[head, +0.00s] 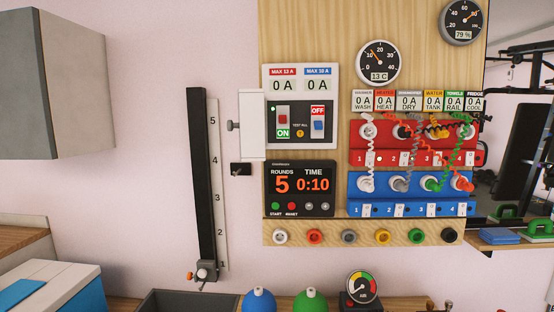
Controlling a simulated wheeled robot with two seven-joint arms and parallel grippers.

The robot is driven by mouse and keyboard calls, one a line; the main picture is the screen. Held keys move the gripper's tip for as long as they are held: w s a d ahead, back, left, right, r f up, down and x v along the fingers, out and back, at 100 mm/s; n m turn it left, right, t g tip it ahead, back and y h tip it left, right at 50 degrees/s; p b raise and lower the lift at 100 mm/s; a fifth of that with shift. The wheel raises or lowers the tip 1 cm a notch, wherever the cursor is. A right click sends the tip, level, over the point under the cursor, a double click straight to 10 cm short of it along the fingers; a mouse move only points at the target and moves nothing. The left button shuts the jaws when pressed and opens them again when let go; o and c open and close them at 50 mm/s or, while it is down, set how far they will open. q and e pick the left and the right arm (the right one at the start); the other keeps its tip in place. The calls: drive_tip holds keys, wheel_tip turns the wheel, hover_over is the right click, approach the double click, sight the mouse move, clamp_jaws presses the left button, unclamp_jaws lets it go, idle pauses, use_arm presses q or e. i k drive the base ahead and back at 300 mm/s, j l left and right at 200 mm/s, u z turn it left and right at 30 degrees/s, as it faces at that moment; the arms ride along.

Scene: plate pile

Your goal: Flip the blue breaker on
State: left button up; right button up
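The blue breaker (318,125) is on the breaker panel (300,139) on the plywood board. Its lever sits low, with a red OFF label showing above it. The red breaker (282,117) to its left sits high, with a green ON label below it and a small green light beside it. A white cover door (251,125) with a dark knob stands swung open at the panel's left. Both displays above the breakers read 0 A. Neither of my grippers is in view.
A rounds timer (300,188) is directly below the breaker panel. Red and blue socket rows with coiled cords (400,160) are at the right. A tall black slider with a scale (203,185) is at the left. The space before the panel looks clear.

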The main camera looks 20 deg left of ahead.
sight(317, 125)
drive_tip(key=i+j, duration=0.1)
drive_tip(key=j, duration=0.6)
drive_tip(key=i+j+z, duration=0.1)
drive_tip(key=j, duration=0.65)
